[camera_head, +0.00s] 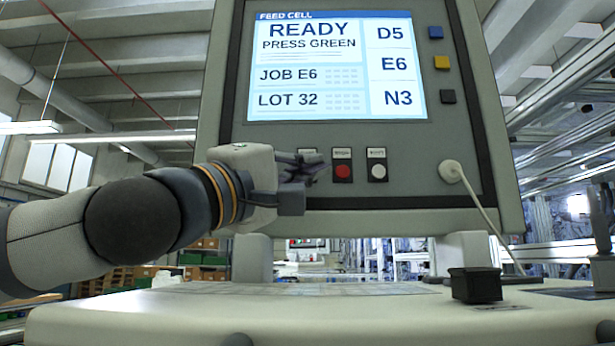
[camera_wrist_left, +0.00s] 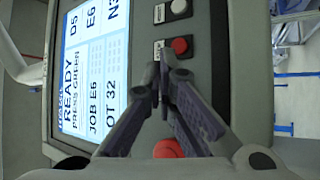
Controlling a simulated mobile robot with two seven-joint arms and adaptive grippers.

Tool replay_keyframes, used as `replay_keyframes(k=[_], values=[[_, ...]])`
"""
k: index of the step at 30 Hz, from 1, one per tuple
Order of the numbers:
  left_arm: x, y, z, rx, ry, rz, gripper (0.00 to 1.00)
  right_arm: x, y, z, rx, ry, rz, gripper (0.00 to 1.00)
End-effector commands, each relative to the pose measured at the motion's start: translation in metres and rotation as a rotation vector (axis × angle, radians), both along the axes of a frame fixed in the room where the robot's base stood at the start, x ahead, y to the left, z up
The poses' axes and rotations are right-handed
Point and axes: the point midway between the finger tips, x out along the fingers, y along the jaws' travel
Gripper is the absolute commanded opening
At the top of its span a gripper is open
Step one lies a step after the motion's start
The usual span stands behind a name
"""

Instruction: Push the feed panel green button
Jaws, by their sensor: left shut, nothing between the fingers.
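The feed panel (camera_head: 415,190) stands in front of me, its lit screen (camera_head: 335,65) reading "READY, PRESS GREEN". My left gripper (camera_head: 318,166) is shut and empty in front of the button row, its fingertips just left of the red button (camera_head: 343,172). A white button (camera_head: 378,172) is farther right. No green button shows; my fingers cover the place left of the red button, where a label edge shows. In the left wrist view, the shut fingertips (camera_wrist_left: 163,66) overlap the panel beside the red button (camera_wrist_left: 180,46). Contact cannot be told. My right gripper is out of view.
Blue (camera_head: 435,33), yellow (camera_head: 441,62) and black (camera_head: 447,97) keys sit right of the screen. Another red knob (camera_wrist_left: 168,148) shows between my fingers. A black block (camera_head: 475,285) stands on the pale console (camera_head: 300,318) below.

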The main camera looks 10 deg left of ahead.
Motion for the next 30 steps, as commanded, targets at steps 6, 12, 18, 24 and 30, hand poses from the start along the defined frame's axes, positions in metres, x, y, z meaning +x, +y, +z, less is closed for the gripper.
replay_keyframes(k=[6, 12, 18, 24, 30], values=[[0.013, 0.003, 0.002, 0.001, -0.003, 0.0, 0.0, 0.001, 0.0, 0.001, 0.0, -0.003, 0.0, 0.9], [0.015, 0.003, 0.002, 0.002, -0.003, 0.001, 0.0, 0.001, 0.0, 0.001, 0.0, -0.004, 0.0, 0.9], [0.015, 0.003, 0.002, 0.001, -0.003, 0.0, 0.0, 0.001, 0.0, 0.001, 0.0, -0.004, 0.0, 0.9], [0.015, 0.003, 0.002, 0.001, -0.003, 0.0, 0.0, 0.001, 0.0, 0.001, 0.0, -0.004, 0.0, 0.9], [0.015, 0.003, 0.002, 0.001, -0.003, 0.0, 0.0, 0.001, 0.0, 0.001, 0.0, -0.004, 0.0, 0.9]])
